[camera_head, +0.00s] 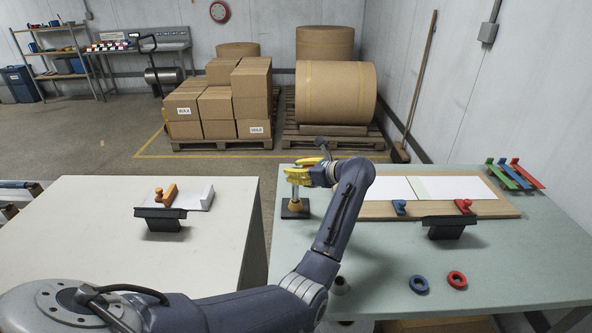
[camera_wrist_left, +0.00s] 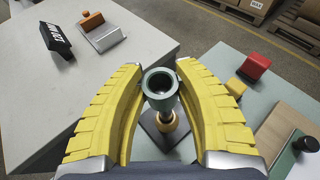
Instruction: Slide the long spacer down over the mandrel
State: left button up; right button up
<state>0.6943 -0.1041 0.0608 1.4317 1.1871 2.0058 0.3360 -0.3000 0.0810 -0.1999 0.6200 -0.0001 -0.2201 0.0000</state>
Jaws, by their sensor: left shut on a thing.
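The long spacer is the grey-green tube (camera_wrist_left: 160,84) between my yellow fingers in the left wrist view; I look down into its dark open top. My left gripper (camera_head: 312,175) is shut on it, and the fingers (camera_wrist_left: 160,100) lie to either side. I cannot tell how far the mandrel is inside.
A board with white sheets (camera_head: 437,187) lies right of the stand. A blue ring (camera_head: 418,284) and a red ring (camera_head: 457,280) lie in front. Coloured bars (camera_head: 515,173) stand at the right. A white table (camera_head: 90,230) is at the left, across a gap.

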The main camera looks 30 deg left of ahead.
pick_arm(q)
jog(key=shift+f, duration=0.6)
jog(key=o, duration=1.3)
jog(key=shift+c, duration=0.2)
jog(key=v, duration=0.7)
jog(key=shift+d, duration=0.25)
